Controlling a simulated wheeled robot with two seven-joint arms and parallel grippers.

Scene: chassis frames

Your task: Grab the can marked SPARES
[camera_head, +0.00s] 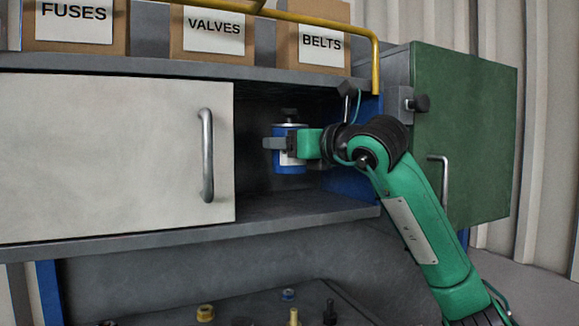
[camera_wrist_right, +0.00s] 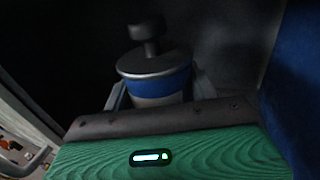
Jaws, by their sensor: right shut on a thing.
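A blue can (camera_head: 290,165) with a pale label and a dark knob on its lid is inside the open cabinet bay, upright. My right gripper (camera_head: 284,146) is shut on the can, its fingers around the upper body. In the right wrist view the can (camera_wrist_right: 155,70) stands just past the gripper (camera_wrist_right: 158,95), with its grey lid and dark knob showing. The lettering on the label cannot be read, as the gripper covers part of it. My left gripper is not in view.
A white sliding door (camera_head: 110,155) covers the left of the cabinet. A green door (camera_head: 465,135) stands open at right. The shelf floor (camera_head: 290,205) has a front edge below the can. Boxes marked FUSES (camera_head: 75,45), VALVES (camera_head: 213,50) and BELTS (camera_head: 320,65) stand above, behind a yellow rail (camera_head: 376,65).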

